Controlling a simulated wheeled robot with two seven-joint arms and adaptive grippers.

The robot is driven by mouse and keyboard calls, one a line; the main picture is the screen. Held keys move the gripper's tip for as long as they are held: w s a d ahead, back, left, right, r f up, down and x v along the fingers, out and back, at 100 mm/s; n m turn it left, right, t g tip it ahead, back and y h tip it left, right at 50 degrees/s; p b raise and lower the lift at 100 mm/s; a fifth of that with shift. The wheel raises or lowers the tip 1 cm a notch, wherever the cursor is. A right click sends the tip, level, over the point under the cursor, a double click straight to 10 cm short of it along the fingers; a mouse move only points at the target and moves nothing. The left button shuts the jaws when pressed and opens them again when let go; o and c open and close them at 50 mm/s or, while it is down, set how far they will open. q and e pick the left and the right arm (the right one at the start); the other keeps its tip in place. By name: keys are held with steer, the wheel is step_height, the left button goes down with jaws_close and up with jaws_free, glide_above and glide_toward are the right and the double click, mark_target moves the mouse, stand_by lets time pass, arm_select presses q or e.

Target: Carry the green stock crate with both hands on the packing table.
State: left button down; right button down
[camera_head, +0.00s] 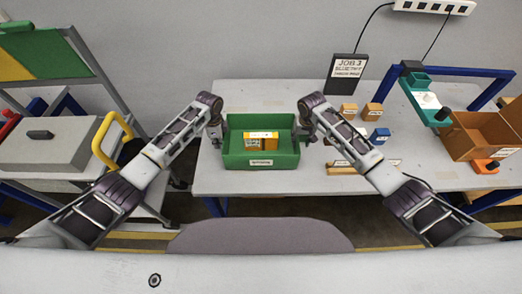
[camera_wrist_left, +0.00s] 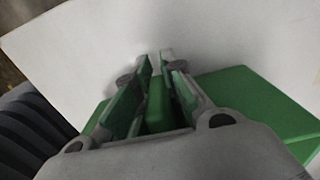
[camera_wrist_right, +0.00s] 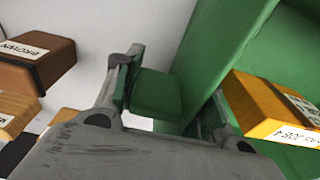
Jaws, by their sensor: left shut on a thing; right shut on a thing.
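The green stock crate (camera_head: 285,162) is over the front left part of the packing table (camera_head: 225,184), and looks level. I cannot tell whether its base touches the table. A yellow-orange box (camera_head: 261,141) with a white label is inside it. My left gripper (camera_head: 216,136) is shut on the crate's left side; in the left wrist view its fingers (camera_wrist_left: 155,75) flank a green tab. My right gripper (camera_head: 304,137) is shut on the right side; in the right wrist view a green tab (camera_wrist_right: 156,95) is between its fingers.
Small brown boxes (camera_head: 348,110) and a blue box (camera_head: 379,135) stand right of the crate. A job sign (camera_head: 347,68) is behind. A teal device (camera_head: 425,100) and an open brown carton (camera_head: 480,135) are at the right.

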arm_select(q)
steer(key=shift+f+b, duration=0.35)
steer(key=shift+f, duration=0.05)
arm_select(e)
steer(key=shift+f, duration=0.4)
arm_select(q)
steer(key=c, duration=1.9)
jaws_free()
arm_select(e)
steer(key=c, duration=1.2)
jaws_free()
arm_select(q)
steer(key=o, duration=0.4)
arm_select(e)
steer(key=o, duration=0.3)
arm_select(q)
steer(key=shift+r, duration=6)
arm_select(e)
steer(key=shift+r, duration=0.15)
steer(key=shift+s+r, duration=0.25)
steer(key=shift+r, duration=1.7)
steer(key=shift+s+r, duration=0.25)
steer(key=shift+r, duration=1.65)
steer(key=shift+s+r, duration=0.25)
steer(key=shift+r, duration=1.7)
